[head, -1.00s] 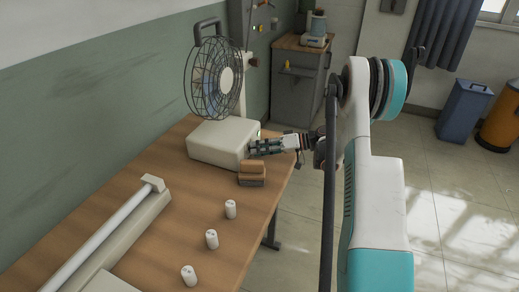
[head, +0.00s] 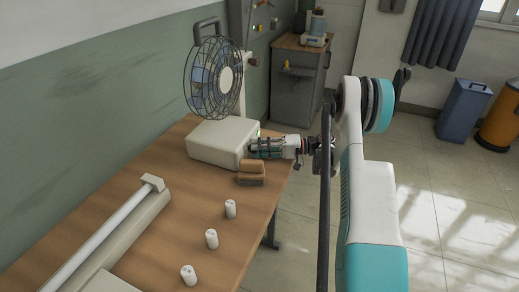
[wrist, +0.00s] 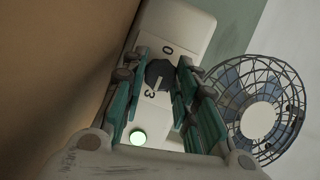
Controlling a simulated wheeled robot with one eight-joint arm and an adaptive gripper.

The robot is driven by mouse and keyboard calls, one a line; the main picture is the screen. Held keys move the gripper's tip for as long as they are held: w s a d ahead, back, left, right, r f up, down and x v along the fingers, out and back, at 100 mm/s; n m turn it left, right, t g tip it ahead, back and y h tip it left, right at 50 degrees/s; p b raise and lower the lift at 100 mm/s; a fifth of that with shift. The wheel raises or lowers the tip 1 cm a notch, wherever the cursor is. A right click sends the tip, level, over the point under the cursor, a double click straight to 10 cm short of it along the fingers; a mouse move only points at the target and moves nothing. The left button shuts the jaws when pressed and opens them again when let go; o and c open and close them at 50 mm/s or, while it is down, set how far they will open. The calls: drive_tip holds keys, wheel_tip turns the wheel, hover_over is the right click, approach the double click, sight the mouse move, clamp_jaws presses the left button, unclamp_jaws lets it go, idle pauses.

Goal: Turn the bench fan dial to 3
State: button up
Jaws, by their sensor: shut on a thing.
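The bench fan has a cream box base (head: 215,142) and a dark wire cage (head: 213,80) above it, at the far end of the bench. In the wrist view, its dark round dial (wrist: 159,73) sits on the cream face, with a printed 0 on one side and a 3 on the other. A pale mark on the dial seems to lie toward the 3. My gripper (head: 253,149) is at the base's right side. Its green-padded fingers are shut on the dial from both sides, hiding parts of the face. A round green light (wrist: 138,137) glows on the face.
Several white cylinders (head: 211,239) stand nearer, beside a long tube fixture (head: 112,231).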

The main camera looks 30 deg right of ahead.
idle(0.3)
drive_tip(key=o, duration=1.1)
drive_tip(key=shift+c, duration=0.2)
drive_tip(key=shift+d, duration=0.1)
drive_tip(key=v, duration=1.1)
drive_tip(key=shift+s+d, duration=0.2)
drive_tip(key=shift+d, duration=0.15)
